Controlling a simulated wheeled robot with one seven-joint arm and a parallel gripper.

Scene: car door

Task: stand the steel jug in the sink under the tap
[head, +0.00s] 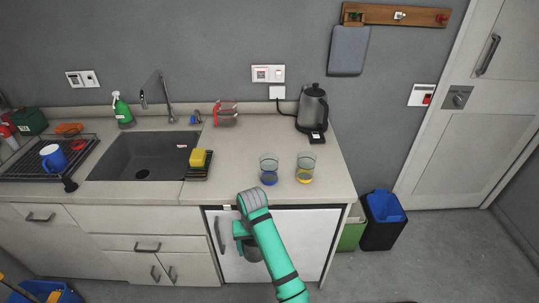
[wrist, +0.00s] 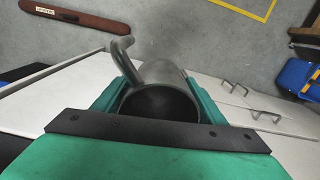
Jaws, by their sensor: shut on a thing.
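My gripper (head: 243,237) is in front of the white under-counter door, below the counter's front edge. It is shut on the steel jug (head: 254,252), which is mostly hidden behind my arm in the head view. In the wrist view the jug (wrist: 165,78) sits between the green fingers, its dark round opening facing the camera and its curved handle at the upper left. The dark sink (head: 125,153) is set in the counter at left, its visible basin empty. The curved tap (head: 167,98) stands behind it.
Two glasses, one with blue at its base (head: 269,170) and one with yellow (head: 305,168), stand near the counter's front edge. A yellow sponge (head: 198,157) lies on a rack at the sink's right edge. A kettle (head: 313,108) stands behind. Bins (head: 384,220) stand right of the counter.

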